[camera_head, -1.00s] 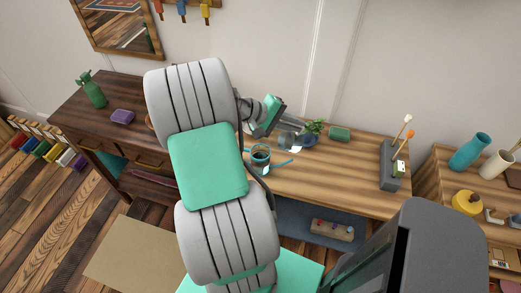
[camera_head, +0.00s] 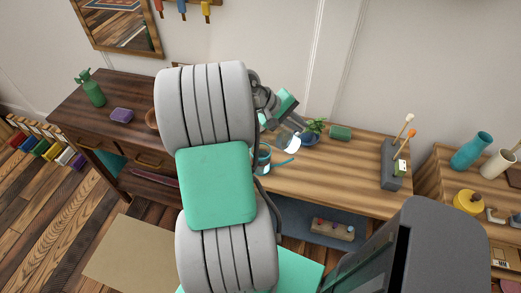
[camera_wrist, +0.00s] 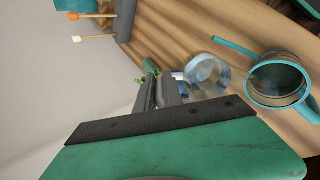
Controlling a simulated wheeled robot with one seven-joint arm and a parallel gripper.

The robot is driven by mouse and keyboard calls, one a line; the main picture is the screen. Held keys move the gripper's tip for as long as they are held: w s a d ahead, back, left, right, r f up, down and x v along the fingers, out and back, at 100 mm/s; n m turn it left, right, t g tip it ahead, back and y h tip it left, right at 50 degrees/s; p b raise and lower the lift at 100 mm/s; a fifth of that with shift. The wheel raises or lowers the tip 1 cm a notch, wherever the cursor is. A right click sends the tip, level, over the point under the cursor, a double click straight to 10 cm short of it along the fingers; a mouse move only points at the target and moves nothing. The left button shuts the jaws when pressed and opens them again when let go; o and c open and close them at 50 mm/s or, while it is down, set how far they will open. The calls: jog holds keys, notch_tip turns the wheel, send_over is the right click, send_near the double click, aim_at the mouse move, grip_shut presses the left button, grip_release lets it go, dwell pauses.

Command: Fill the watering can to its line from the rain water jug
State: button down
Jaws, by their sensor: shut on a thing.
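The watering can (camera_wrist: 277,86) is a clear vessel with a teal rim, handle and spout, standing on the wooden bench. In the head view the watering can (camera_head: 264,160) is partly hidden by my arm. My gripper (camera_wrist: 170,92) is shut on the clear, bluish rain water jug (camera_wrist: 208,72), which is beside the can in the wrist view. In the head view the jug (camera_head: 281,138) is small and partly hidden by my wrist. I cannot tell its exact tilt, nor the can's line or water level.
A small plant (camera_head: 316,125) and a green cylinder (camera_head: 340,132) stand behind on the bench. A grey holder (camera_head: 392,165) with sticks is at the right end. The bench's right middle is clear.

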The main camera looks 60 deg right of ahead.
jog(key=shift+s+d+f+t+y+p, duration=0.15)
jog(key=shift+s+f+t+y, duration=0.1)
jog(key=shift+s, duration=0.2)
jog(key=shift+s+d+f+t+y+p, duration=0.15)
jog(key=shift+s+f+t, duration=0.1)
jog(key=shift+s, duration=0.2)
jog(key=shift+w+d+f, duration=0.1)
jog(key=shift+w+f, duration=0.15)
jog(key=shift+w, duration=0.1)
jog(key=shift+s+r, duration=0.2)
jog(key=shift+s+d+f+t+y+p, duration=0.3)
jog(key=shift+s+d+t+y+p, duration=0.4)
jog(key=shift+t, duration=0.25)
jog(key=shift+s+d+f+t+y+p, duration=0.35)
jog(key=shift+t+y+p, duration=0.2)
jog(key=shift+t+y, duration=0.35)
jog(key=shift+s+d+f+t+y+p, duration=0.25)
jog(key=shift+s+d+t+y+p, duration=0.4)
jog(key=shift+t, duration=0.3)
jog(key=shift+a, duration=0.1)
